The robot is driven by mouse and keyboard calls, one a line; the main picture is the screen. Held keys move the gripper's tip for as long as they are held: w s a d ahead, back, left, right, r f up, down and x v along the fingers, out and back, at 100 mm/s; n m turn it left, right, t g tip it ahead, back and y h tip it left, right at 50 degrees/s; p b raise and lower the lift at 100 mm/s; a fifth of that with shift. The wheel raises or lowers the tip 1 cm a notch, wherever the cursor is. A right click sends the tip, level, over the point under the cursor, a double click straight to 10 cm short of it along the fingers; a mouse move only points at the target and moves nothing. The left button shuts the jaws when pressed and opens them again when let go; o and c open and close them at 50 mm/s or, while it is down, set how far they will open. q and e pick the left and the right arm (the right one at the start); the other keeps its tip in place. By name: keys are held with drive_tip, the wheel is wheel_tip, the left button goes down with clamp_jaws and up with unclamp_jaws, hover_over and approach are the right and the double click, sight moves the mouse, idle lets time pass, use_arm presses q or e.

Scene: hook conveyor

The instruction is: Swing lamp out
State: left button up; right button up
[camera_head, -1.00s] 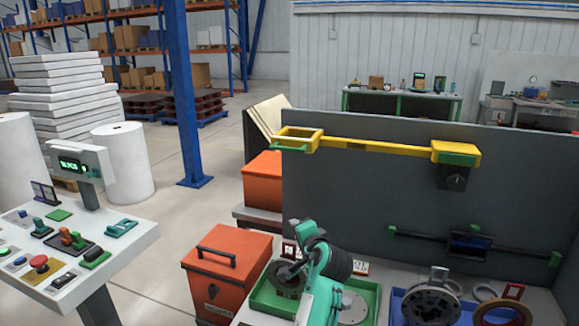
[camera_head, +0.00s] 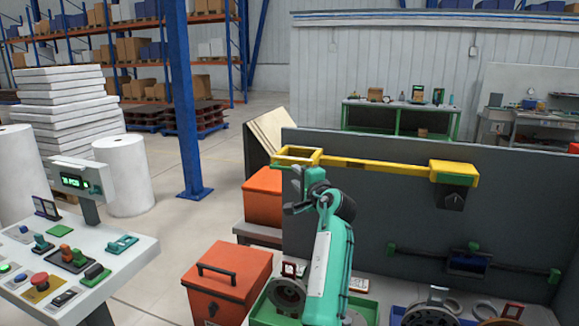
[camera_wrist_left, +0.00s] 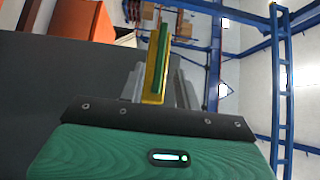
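The lamp is a long yellow arm (camera_head: 385,167) on the grey panel, with an open rectangular yellow and green head (camera_head: 297,156) at its left end and a yellow-green mount (camera_head: 454,173) at its right. The arm lies roughly along the panel. My left gripper (camera_head: 295,190) is raised just below and in front of the head. In the left wrist view, a yellow and green lamp edge (camera_wrist_left: 157,65) shows between the grey fingers, which look apart. Whether they touch it cannot be told. My right gripper is not in view.
A dark bar with green ends (camera_head: 470,262) is fixed lower on the panel. Green and blue trays with round parts stand on the bench below. An orange box (camera_head: 227,285) and a control console (camera_head: 75,255) stand left. Open floor lies behind them.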

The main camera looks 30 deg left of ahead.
sight(289, 170)
use_arm(q)
drive_tip(key=shift+p+x, duration=0.7)
drive_tip(key=shift+x, duration=2.1)
clamp_jaws()
